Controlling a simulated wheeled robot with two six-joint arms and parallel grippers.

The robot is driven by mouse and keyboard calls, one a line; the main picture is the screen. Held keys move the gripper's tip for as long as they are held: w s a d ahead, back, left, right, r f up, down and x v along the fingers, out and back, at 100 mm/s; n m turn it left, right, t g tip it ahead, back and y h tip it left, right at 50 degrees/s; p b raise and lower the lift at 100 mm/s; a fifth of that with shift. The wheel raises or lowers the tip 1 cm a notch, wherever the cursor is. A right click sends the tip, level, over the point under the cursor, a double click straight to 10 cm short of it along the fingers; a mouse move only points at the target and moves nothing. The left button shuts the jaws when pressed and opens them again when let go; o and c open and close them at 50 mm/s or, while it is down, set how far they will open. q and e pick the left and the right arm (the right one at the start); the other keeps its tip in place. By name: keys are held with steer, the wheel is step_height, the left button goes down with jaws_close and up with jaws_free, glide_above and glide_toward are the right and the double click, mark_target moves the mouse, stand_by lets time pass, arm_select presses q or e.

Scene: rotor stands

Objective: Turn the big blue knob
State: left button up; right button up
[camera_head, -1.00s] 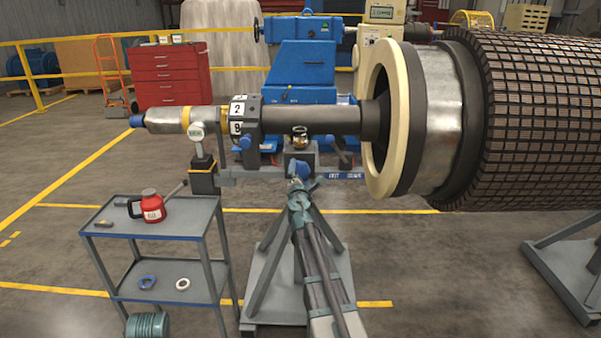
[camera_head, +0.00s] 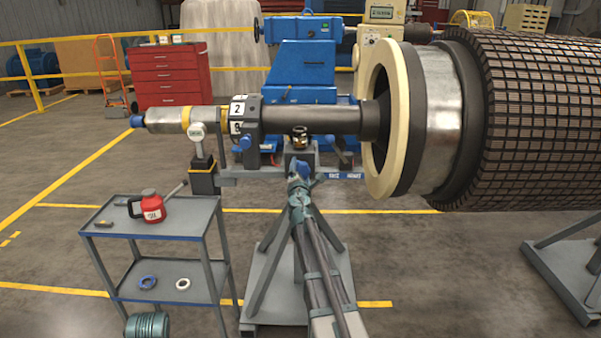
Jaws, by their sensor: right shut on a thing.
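The big blue knob (camera_head: 303,168) sits low on the front of the rotor stand, below the dark shaft. It is mostly hidden behind my right gripper. My right gripper (camera_head: 298,181) reaches up from the bottom of the view and is shut on the knob. Its fingertips are small and partly hidden by the wrist. My left gripper is not in view.
The rotor (camera_head: 540,120) with its cream ring (camera_head: 402,125) fills the right side. Smaller blue knobs (camera_head: 244,142) show on the stand. A grey cart (camera_head: 185,222) with a red oil can (camera_head: 152,207) stands at left.

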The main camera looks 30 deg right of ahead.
steer(key=m, duration=0.4)
steer(key=shift+f+m, duration=0.1)
steer(key=shift+m, duration=2.1)
steer(key=shift+s, duration=0.1)
steer(key=o, duration=1.1)
steer(key=v, duration=1.3)
steer(key=shift+s+a+f, duration=0.1)
steer(key=shift+s+a, duration=0.05)
steer(key=shift+s, duration=0.2)
